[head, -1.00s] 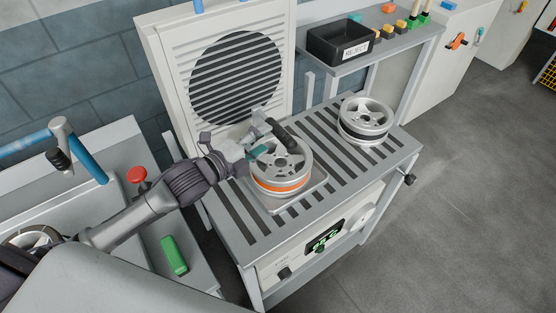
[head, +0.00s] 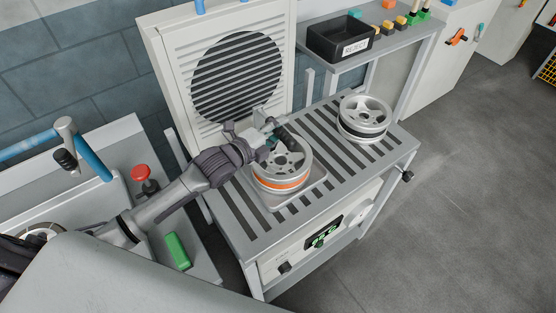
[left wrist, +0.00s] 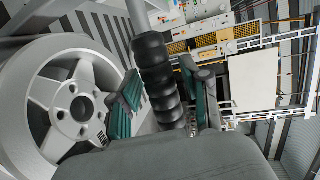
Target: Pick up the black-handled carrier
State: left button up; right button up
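The carrier's black ribbed handle (left wrist: 157,80) stands between the two teal-padded fingers of my left gripper (left wrist: 163,103) in the left wrist view. The fingers are apart, one on each side of the handle; I cannot tell whether either touches it. In the head view the black handle (head: 286,134) shows beside and above the orange-banded wheel (head: 282,168), with my left gripper (head: 271,141) at it. The gripper and arm hide part of the carrier. The right gripper is not in view.
The wheel sits on a grey plate (head: 311,193) on the slatted bench (head: 232,225). A second wheel (head: 365,118) stands to the right. A louvred fan panel (head: 165,70) rises behind. A black REJECT bin (head: 322,42) is on the back shelf.

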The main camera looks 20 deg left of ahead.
pick_arm(q)
grip_shut()
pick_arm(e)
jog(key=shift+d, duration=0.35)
pick_arm(q)
jog(key=shift+w+r, duration=0.15)
jog(key=shift+r, duration=0.05)
jog(key=shift+r, duration=0.1)
jog(key=shift+r+b, duration=0.6)
jog(key=shift+r, duration=1.35)
jog(key=shift+s+d+r, duration=0.3)
jog(key=shift+s+d, duration=0.05)
jog(key=shift+d, duration=0.2)
jog(key=s+d+r+b, duration=0.2)
jog(key=s+d+r, duration=0.4)
jog(key=d, duration=0.2)
jog(key=shift+d+r, duration=0.15)
jog(key=shift+d, duration=0.15)
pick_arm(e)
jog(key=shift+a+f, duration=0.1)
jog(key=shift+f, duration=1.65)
